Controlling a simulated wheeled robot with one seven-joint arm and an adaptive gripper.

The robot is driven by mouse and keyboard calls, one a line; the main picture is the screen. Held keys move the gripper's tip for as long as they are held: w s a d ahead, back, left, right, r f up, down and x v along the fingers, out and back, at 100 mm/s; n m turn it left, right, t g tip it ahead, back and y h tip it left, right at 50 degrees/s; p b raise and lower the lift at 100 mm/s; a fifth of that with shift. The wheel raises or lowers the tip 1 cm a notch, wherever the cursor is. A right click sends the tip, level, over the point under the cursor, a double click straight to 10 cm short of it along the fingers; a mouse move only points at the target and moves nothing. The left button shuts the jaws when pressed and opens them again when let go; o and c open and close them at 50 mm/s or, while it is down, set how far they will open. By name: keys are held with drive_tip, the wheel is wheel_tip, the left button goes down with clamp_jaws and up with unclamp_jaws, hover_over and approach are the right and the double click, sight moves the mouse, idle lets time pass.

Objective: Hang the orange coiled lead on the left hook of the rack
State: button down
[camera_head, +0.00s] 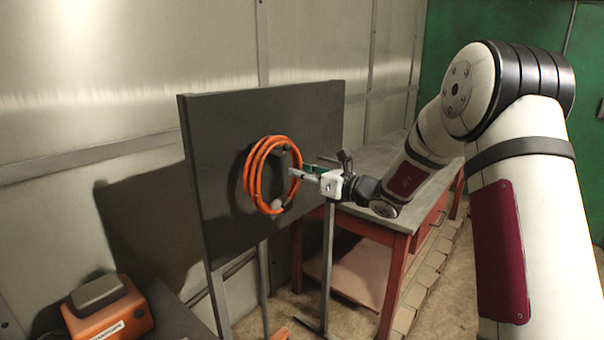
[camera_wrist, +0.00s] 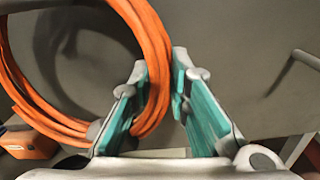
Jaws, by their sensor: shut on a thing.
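The orange coiled lead (camera_head: 253,178) hangs upright in several loops in front of the dark rack panel (camera_head: 225,130). My gripper (camera_head: 297,173) is shut on the right side of the coil. In the wrist view the lead (camera_wrist: 157,65) passes between the teal-padded fingers (camera_wrist: 162,85). A grey hook (camera_wrist: 300,60) stands out from the panel at the right of the wrist view, clear of the coil. A dark shape shows inside the coil's upper part; I cannot tell whether it is the left hook or shadow, nor whether the coil rests on anything.
A red-framed table (camera_head: 385,225) stands behind the panel at right. An orange case (camera_head: 108,312) sits at lower left and also shows in the wrist view (camera_wrist: 28,143). A metal wall (camera_head: 120,60) is close behind the panel.

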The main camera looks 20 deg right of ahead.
idle(0.4)
drive_tip(key=c, duration=1.4)
unclamp_jaws()
drive_tip(key=shift+c, duration=0.2)
